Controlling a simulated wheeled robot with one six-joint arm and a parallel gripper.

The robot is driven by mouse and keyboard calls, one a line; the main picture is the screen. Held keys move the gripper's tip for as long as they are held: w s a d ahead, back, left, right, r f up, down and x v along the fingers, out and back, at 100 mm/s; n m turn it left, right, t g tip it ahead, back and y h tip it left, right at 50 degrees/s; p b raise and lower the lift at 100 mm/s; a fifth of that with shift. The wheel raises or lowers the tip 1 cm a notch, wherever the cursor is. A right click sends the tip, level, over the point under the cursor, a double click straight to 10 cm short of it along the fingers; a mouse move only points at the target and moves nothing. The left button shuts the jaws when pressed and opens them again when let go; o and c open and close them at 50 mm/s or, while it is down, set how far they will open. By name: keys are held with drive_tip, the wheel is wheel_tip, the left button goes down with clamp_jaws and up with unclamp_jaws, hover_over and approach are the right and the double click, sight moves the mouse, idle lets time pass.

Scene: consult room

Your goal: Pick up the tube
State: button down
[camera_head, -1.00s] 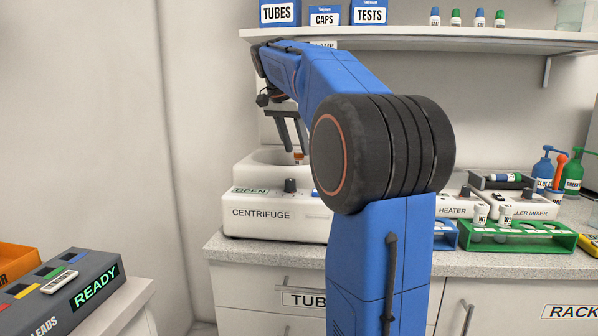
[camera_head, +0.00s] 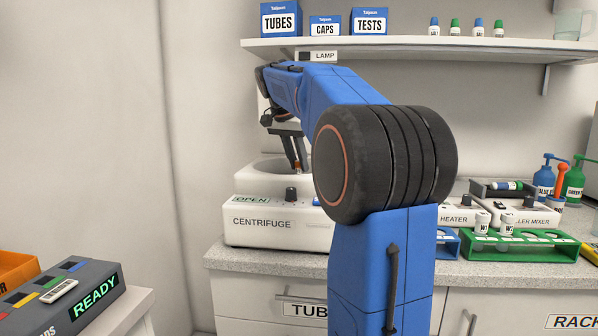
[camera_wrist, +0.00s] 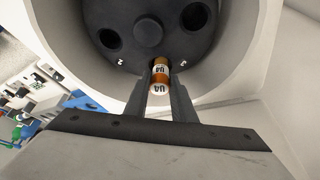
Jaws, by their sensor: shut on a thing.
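The tube (camera_wrist: 159,75) is orange-amber with a white label marked UA. In the wrist view it lies between the two fingers of my gripper (camera_wrist: 160,85), which are shut on it. It is at the edge of the dark centrifuge rotor (camera_wrist: 147,32), between the marks 2 and 3; whether its lower end is still in a rotor hole I cannot tell. In the head view my gripper (camera_head: 297,166) reaches down into the open bowl of the white centrifuge (camera_head: 270,222), and the tube shows only as a small orange bit at the fingertips.
The centrifuge's raised bowl wall (camera_wrist: 240,50) surrounds the gripper. To the right are a heater (camera_head: 455,219), a green rack (camera_head: 515,245) and pump bottles. A shelf (camera_head: 400,44) with boxes is above. A grey READY device (camera_head: 60,290) stands at lower left.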

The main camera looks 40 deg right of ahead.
wheel_tip(320, 180, up, 12)
drive_tip(key=s+a, duration=0.3)
drive_tip(key=a, duration=1.4)
drive_tip(key=shift+s+a, duration=0.15)
drive_tip(key=shift+a, duration=0.2)
